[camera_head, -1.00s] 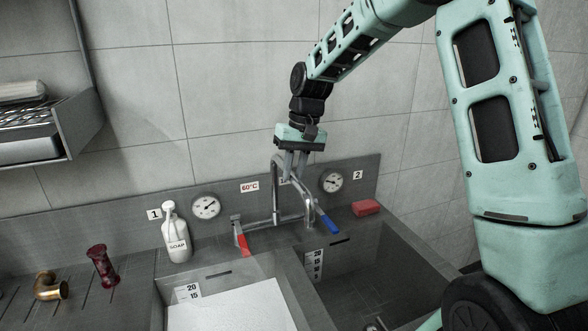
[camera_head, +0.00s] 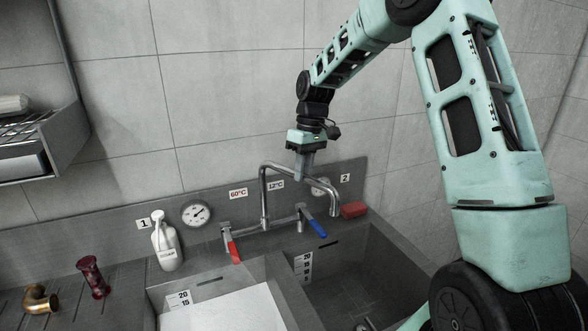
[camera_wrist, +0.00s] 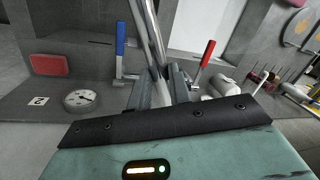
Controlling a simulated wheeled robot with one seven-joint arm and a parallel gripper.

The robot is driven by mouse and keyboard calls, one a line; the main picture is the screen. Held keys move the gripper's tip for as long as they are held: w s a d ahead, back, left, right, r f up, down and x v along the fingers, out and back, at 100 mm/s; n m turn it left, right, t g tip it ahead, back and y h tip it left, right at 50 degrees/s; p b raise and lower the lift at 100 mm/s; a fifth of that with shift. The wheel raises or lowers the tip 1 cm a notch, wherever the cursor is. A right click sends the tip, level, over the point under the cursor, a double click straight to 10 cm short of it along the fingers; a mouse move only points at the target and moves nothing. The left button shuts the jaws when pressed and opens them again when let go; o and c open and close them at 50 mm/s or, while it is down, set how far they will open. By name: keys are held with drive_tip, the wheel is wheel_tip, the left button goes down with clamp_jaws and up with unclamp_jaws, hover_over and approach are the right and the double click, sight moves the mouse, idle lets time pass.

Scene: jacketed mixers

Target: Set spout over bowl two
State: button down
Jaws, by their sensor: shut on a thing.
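The spout (camera_head: 264,197) is a grey metal swan-neck pipe rising behind the two bowls. Its arm reaches right and its downturned end (camera_head: 335,207) is at the back of bowl two (camera_head: 375,262), the dark, empty right bowl. I cannot tell exactly whether the outlet is past the bowl's rim. My gripper (camera_head: 303,172) is shut on the spout's upper arm, pointing down. In the wrist view the pipe (camera_wrist: 150,35) runs between the fingers (camera_wrist: 163,85). Bowl one (camera_head: 225,308), on the left, has a white surface inside.
A blue lever (camera_head: 318,228) and a red lever (camera_head: 234,252) stand beside the spout. A red sponge (camera_head: 353,209) lies at the back right. A soap bottle (camera_head: 167,245), a gauge (camera_head: 196,213), a dark red part (camera_head: 93,278) and a brass elbow (camera_head: 38,300) are left.

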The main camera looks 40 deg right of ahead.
drive_tip(key=shift+w+d+n+p, duration=0.35)
drive_tip(key=shift+d+n, duration=0.25)
drive_tip(key=shift+d, duration=0.2)
drive_tip(key=shift+w+d+n+p, duration=0.3)
drive_tip(key=shift+d+n, duration=0.3)
drive_tip(key=shift+d, duration=0.15)
drive_tip(key=c, duration=1.3)
unclamp_jaws()
drive_tip(key=d+r+b, duration=0.1)
drive_tip(key=r+b, duration=0.1)
drive_tip(key=r, duration=0.6)
drive_tip(key=w+d+r+b, duration=0.1)
drive_tip(key=d+r, duration=0.1)
drive_tip(key=r, duration=0.7)
drive_tip(key=shift+w+b, duration=0.25)
drive_tip(key=shift+b, duration=0.1)
